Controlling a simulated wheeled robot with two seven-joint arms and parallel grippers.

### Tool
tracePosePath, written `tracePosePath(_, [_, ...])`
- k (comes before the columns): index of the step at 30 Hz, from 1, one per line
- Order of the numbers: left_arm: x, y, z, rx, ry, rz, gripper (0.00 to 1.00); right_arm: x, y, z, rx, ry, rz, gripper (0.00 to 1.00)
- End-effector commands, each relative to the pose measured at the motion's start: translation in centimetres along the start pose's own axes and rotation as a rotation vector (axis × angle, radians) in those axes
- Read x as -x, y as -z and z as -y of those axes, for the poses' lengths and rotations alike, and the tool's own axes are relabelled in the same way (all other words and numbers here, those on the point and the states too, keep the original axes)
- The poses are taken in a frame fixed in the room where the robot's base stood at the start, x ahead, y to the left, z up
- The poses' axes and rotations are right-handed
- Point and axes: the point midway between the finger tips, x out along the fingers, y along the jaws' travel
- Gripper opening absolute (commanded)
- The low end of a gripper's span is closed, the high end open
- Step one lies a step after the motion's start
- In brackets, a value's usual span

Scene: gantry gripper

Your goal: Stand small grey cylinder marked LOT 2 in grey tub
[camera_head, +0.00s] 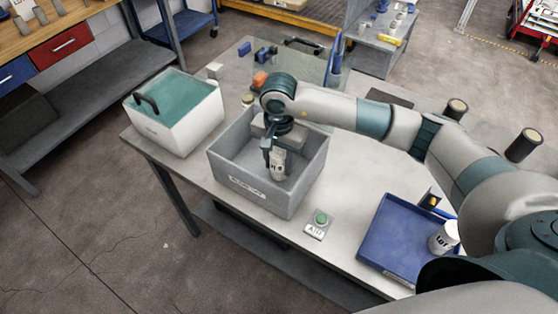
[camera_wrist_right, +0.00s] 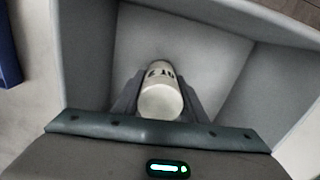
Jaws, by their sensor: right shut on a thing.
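The grey tub (camera_head: 232,187) stands on the table in the middle of the head view; its grey walls also fill most of the right wrist view (camera_wrist_right: 82,60). My right gripper (camera_head: 276,160) reaches down into the tub. It is shut on a small pale grey cylinder (camera_head: 278,168), which looks roughly upright inside the walls. The cylinder also shows between the fingers in the right wrist view (camera_wrist_right: 160,98), with dark lettering that seems to end in 2. Whether its base touches the tub floor cannot be told. My left gripper is not in view.
A blue tray (camera_head: 390,222) at the right holds a white cylinder (camera_head: 443,237) marked LOT. A green-button box (camera_head: 318,222) stands in front of the tub. A white bin with a teal top (camera_head: 180,118) is at the left. Small items and a clear panel stand behind the tub.

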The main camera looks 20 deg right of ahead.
Motion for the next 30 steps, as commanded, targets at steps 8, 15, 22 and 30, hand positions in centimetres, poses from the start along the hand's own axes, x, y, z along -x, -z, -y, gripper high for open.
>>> tracePosePath(8, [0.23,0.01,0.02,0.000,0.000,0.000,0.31,-0.48,0.02,0.05,0.001,0.002,-0.001,0.02])
tracePosePath(15, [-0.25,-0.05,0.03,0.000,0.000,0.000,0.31,-0.83,0.03,0.04,0.001,0.002,-0.002,0.02])
tracePosePath(22, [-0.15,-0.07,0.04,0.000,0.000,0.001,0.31,-0.78,0.00,-0.01,0.001,0.000,-0.001,0.57])
tracePosePath(30, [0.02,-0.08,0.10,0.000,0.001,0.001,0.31,-0.64,0.00,-0.01,0.001,0.001,-0.001,0.57])
